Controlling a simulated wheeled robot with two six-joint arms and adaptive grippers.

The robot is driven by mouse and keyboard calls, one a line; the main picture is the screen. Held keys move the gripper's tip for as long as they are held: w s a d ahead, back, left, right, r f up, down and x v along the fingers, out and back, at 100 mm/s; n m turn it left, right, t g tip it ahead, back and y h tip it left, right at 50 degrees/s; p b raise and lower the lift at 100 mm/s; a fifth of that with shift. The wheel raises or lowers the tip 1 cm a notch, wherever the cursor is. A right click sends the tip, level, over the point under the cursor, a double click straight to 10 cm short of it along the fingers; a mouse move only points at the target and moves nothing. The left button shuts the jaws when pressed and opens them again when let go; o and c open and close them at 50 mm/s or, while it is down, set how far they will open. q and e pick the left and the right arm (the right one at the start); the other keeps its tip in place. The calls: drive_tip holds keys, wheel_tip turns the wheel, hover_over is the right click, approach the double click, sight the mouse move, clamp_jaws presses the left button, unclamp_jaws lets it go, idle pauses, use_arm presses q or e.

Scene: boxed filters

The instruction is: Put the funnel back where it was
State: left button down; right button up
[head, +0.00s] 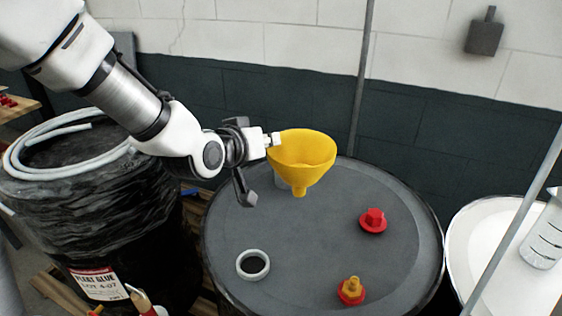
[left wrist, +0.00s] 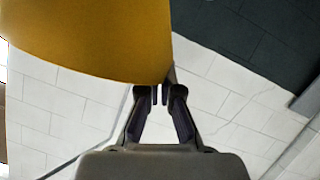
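A yellow funnel (head: 302,160) hangs spout down above the grey drum top (head: 320,235); it also fills the upper left of the left wrist view (left wrist: 90,35). My left gripper (head: 272,140) is at the left side of the funnel's rim, with its fingers nearly together on it. In the left wrist view the gripper's fingertips (left wrist: 160,94) meet at the funnel's edge, and the funnel hides part of them. The spout looks clear of the drum top. My right gripper is not in view.
The drum top bears a pale ring (head: 253,264), a red cap (head: 373,220) and a red and orange plug (head: 351,290). A pale object (head: 283,184) is partly hidden behind the funnel. A black-wrapped drum with a coiled hose (head: 60,140) stands left; a white drum (head: 495,255) stands right.

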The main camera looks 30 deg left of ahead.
use_arm(q)
drive_tip(key=w+a+f+b, duration=0.1)
drive_tip(key=w+a+f, duration=0.4)
drive_tip(key=w+a, duration=0.4)
drive_tip(key=w, duration=0.4)
drive_tip(key=shift+f, duration=0.1)
drive_tip(key=shift+f+b, duration=0.55)
drive_tip(key=shift+f, duration=0.1)
drive_tip(key=c, duration=1.3)
unclamp_jaws()
drive_tip(key=shift+r, duration=0.1)
drive_tip(key=shift+s, duration=0.1)
